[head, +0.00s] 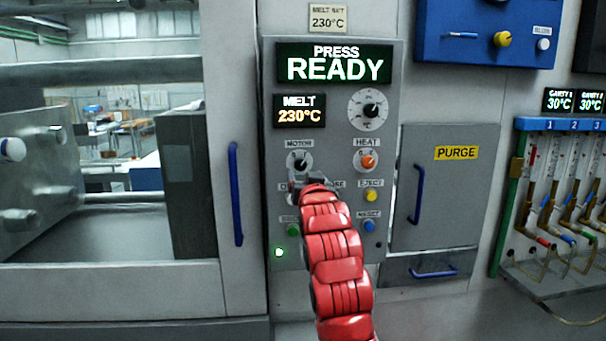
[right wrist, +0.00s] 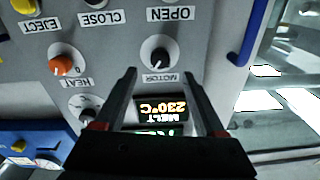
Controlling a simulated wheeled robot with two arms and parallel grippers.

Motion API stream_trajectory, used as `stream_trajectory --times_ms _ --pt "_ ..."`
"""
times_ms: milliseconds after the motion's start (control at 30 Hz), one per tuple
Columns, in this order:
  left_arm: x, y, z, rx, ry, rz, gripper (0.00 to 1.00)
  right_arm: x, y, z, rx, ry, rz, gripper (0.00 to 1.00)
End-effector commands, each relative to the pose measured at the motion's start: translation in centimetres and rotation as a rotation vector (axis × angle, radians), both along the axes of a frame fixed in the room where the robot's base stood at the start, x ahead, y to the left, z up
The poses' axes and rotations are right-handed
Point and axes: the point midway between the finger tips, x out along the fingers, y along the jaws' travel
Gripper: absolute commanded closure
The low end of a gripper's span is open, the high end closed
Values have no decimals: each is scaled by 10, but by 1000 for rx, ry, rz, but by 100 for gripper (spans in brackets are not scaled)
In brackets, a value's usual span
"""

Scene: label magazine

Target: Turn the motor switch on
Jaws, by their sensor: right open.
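The motor switch (head: 299,161) is a black round knob under the MOTOR label on the grey control panel (head: 335,213). It also shows in the right wrist view (right wrist: 155,61), where the picture is upside down. A pale pointer mark shows on the knob, but I cannot tell which setting it marks. My right gripper (head: 307,182) is in front of the panel, just below the knob in the head view. In the right wrist view the gripper (right wrist: 159,82) is open and empty, with the knob appearing between and beyond its fingertips. My left gripper is not in view.
The orange HEAT knob (head: 367,160) is right of the motor switch. The yellow EJECT button (head: 371,196) and blue button (head: 369,227) sit lower right. My right arm covers part of the lower buttons. A blue door handle (head: 236,194) stands left of the panel. The display reads PRESS READY.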

Motion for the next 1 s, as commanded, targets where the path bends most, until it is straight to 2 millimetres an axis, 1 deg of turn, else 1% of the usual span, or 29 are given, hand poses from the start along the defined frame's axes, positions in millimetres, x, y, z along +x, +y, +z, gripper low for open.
stream_trajectory --times_ms 33,233,300,500,600,700,1000 --pt "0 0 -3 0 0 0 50 -9 -1 -1 0 -5 0 28" --pt "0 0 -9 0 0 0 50 -44 -3 -4 0 -2 1 28" --pt "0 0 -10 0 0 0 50 -58 -3 -3 0 -7 2 28" --pt "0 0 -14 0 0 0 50 -87 -5 -5 1 -2 1 28" --pt "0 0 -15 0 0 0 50 -96 -6 -5 0 -5 1 28" --pt "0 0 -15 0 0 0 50 -101 -7 -6 0 -2 1 28" --pt "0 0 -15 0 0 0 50 -102 -7 -6 0 0 0 28"
